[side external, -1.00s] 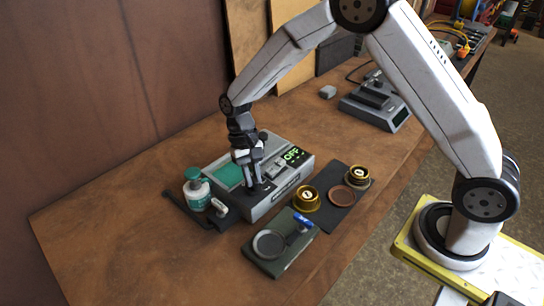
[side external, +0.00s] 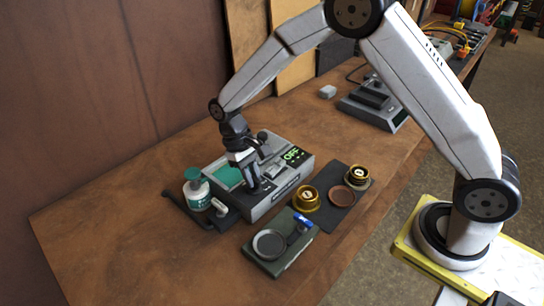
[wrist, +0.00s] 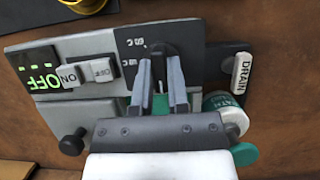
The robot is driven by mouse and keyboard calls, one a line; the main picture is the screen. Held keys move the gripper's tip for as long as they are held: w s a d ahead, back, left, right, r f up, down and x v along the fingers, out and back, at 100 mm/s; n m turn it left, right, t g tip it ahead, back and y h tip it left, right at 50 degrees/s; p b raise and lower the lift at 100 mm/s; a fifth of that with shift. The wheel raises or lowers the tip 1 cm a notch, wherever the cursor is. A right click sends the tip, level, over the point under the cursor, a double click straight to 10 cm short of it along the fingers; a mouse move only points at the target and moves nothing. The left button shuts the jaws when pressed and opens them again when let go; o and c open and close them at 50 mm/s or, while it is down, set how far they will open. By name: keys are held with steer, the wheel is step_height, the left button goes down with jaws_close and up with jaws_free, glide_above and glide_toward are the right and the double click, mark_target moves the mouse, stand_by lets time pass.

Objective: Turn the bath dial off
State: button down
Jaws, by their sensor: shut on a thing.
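The grey bath unit (side external: 290,186) stands on the wooden bench, with a green-lit display (side external: 293,154) reading OFF. The display also shows in the wrist view (wrist: 40,77). The black dial (wrist: 158,50) is on a dark panel of the unit with small white marks. My gripper (wrist: 159,75) has its two fingers closed around the dial from both sides. In the side view my gripper (side external: 255,186) is down at the near left part of the unit, and its fingers mostly hide the dial. The dial's pointer setting is not clear.
A white bottle (side external: 197,192) with a green cap and a DRAIN tag (wrist: 242,74) are beside the unit. A dark green plate-topped block (side external: 286,252) and a dark mat (side external: 330,212) with brass weights (side external: 306,197) lie in front. The left bench is clear.

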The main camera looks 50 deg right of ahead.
steer(key=c, duration=0.6)
jaws_free()
steer(key=shift+r, duration=0.15)
steer(key=shift+v, duration=3.8)
steer(key=s+d+t, duration=0.2)
steer(key=s+d, duration=0.1)
steer(key=s, duration=0.2)
steer(key=s+d+t, duration=0.2)
steer(key=s+d, duration=0.1)
steer(key=s, duration=0.2)
steer(key=s+d+t, duration=0.3)
steer(key=s, duration=0.3)
steer(key=shift+f, duration=0.4)
